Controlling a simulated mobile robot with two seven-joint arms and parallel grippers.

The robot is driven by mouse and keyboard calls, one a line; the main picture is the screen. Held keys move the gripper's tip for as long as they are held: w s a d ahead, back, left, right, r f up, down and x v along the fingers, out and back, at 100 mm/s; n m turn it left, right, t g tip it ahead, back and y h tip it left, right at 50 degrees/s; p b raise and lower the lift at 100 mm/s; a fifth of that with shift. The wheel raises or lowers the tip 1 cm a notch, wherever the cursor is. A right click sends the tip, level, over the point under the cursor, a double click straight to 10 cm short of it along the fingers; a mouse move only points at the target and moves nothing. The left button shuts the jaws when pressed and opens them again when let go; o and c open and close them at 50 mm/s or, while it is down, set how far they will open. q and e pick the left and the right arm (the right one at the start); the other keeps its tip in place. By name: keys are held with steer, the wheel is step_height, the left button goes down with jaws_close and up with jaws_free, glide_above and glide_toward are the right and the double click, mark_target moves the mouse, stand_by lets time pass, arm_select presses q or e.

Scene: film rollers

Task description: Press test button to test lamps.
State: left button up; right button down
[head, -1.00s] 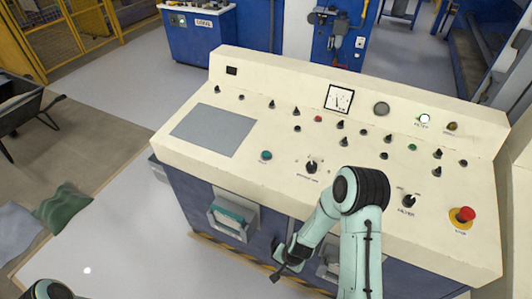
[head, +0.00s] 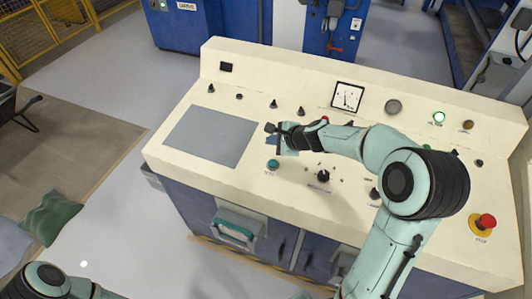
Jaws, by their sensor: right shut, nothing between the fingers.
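A teal round button (head: 272,164) sits on the cream control desk (head: 190,160), right of the grey panel, with a small label below it too blurred to read. My right gripper (head: 271,130) is shut and empty. It appears just beyond the button in the picture, over the desk; its exact height is unclear. On the raised back panel are a round grey lamp (head: 393,106), a green-ringed lamp (head: 439,117) with a pale centre, and a dull amber lamp (head: 468,124). My left arm shows at the bottom left; its gripper is out of view.
A black knob (head: 323,175) stands right of the button. A red mushroom stop button (head: 487,221) is at the far right. A gauge (head: 347,97) and several small knobs line the back. My right arm hides part of the desk. The grey panel (head: 210,135) is flat and clear.

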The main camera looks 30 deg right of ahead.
steer(key=s, duration=0.1)
steer(key=b, duration=0.3)
glide_above(274, 166)
steer(key=f, duration=0.8)
steer(key=shift+s, duration=0.3)
steer(key=shift+f, duration=0.2)
arm_select(q)
steer(key=s+f, duration=0.5)
steer(key=s, duration=0.1)
steer(key=shift+f+g+b, duration=0.15)
steer(key=shift+g+b, duration=0.25)
steer(key=shift+b, duration=0.05)
arm_select(e)
steer(key=shift+w+f, duration=0.3)
arm_select(q)
steer(key=shift+s+f+b, duration=0.35)
steer(key=shift+f, duration=0.1)
arm_select(e)
steer(key=shift+f, duration=0.35)
